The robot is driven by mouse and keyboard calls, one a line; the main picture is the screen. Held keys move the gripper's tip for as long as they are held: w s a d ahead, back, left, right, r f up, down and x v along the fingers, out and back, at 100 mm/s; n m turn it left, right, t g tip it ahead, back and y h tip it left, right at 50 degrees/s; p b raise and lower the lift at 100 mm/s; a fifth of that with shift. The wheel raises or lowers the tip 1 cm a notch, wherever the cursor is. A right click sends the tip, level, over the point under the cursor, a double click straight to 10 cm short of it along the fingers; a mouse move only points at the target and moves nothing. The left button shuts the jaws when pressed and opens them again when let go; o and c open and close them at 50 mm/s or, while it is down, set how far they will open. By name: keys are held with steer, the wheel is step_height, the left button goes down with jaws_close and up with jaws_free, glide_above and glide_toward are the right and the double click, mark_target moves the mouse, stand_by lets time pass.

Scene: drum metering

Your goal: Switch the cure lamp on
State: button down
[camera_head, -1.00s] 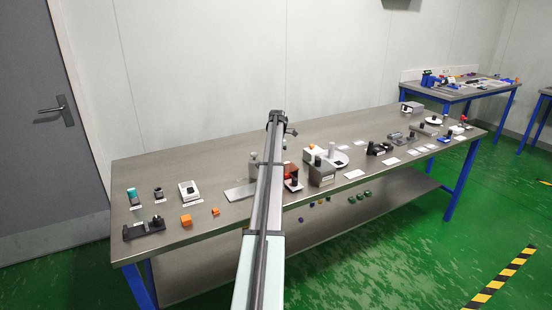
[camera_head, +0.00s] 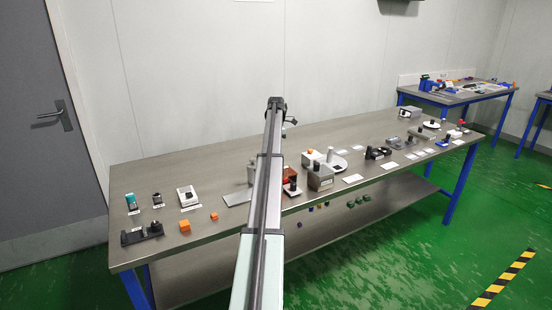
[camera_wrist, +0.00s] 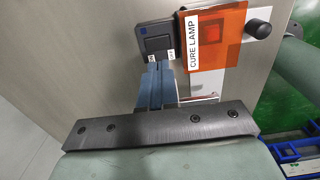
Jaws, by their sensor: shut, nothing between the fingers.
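In the wrist view a translucent orange panel labelled CURE LAMP (camera_wrist: 215,38) is at the upper right, with a red square showing through it. Left of it is a dark rocker switch (camera_wrist: 157,37) with small white labels at its lower edge. My gripper (camera_wrist: 158,68) is shut and empty, its blue-grey fingertips just below the switch and overlapping its lower edge in the picture. I cannot tell whether they touch it. In the head view my arm crosses the middle of the bench, and I cannot make out the fingertips there.
A black knob (camera_wrist: 258,28) stands right of the lamp panel. In the head view a long steel bench (camera_head: 150,175) carries orange cubes (camera_head: 184,226), a grey block-shaped device (camera_head: 320,177) and several other small devices. A second bench (camera_head: 452,95) stands at the back right.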

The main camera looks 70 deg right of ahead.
steer(key=shift+r, duration=3)
steer(key=shift+w+d, duration=0.55)
steer(key=shift+f, duration=0.15)
step_height(320, 180, down, 14)
steer(key=shift+r, duration=0.15)
steer(key=shift+f, duration=0.25)
steer(key=shift+a, duration=0.1)
